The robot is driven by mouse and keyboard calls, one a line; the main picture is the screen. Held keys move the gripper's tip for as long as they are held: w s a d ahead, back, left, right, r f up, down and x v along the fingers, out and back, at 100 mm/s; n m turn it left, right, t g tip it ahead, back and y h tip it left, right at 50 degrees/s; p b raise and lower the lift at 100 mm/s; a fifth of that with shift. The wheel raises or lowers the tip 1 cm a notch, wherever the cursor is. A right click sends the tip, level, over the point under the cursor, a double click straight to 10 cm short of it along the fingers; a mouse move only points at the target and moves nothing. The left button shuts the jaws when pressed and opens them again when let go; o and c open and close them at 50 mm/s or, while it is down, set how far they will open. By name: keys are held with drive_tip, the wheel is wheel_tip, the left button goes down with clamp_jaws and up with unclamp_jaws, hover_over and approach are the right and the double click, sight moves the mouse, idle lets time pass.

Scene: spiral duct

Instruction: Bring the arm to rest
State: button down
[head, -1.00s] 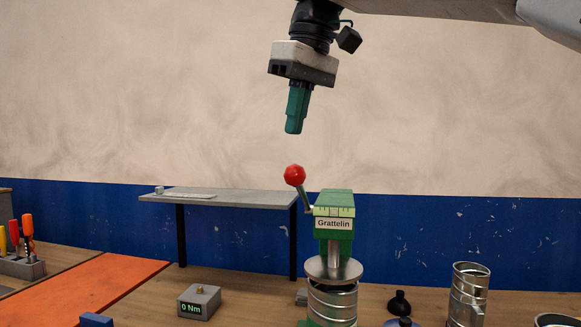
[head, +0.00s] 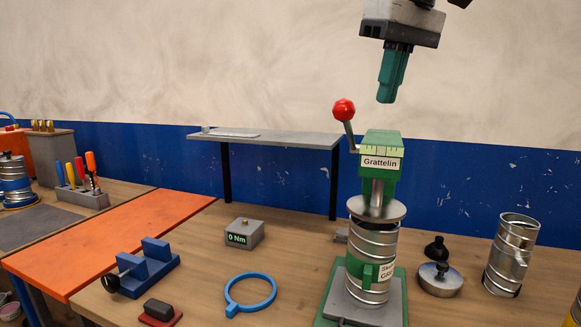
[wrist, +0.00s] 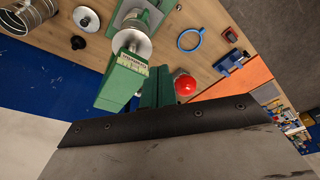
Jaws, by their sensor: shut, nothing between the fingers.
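My gripper (head: 391,82) hangs in the air above and a little right of the green press labelled Grattelin (head: 382,150), apart from it. Its teal fingers are together, with nothing between them. The press has a lever with a red ball (head: 344,109) and a round plate over a ribbed metal duct piece (head: 371,262). In the wrist view the fingers (wrist: 158,88) point toward the bench, with the press (wrist: 122,80) left of them and the red ball (wrist: 185,84) on the right.
On the bench are a blue ring clamp (head: 250,293), a 0 Nm meter (head: 244,234), a blue fixture (head: 146,268), an orange mat (head: 110,240) and an upright duct (head: 511,254). A raised grey shelf (head: 265,140) stands behind.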

drive_tip(key=s+d+f+m, duration=0.1)
drive_tip(key=s+d+f, duration=0.2)
drive_tip(key=s+f, duration=0.3)
drive_tip(key=s+d+f+m, duration=0.2)
drive_tip(key=s+d+f, duration=0.2)
drive_tip(key=f, duration=1)
drive_tip(key=s+d+f+m+h, duration=0.1)
drive_tip(key=s+d+f+m, duration=0.1)
drive_tip(key=s+f, duration=0.6)
wheel_tip(320, 180, down, 3)
drive_tip(key=shift+s+d+r+g, duration=0.1)
drive_tip(key=shift+s+d+g, duration=0.25)
drive_tip(key=shift+d, duration=0.4)
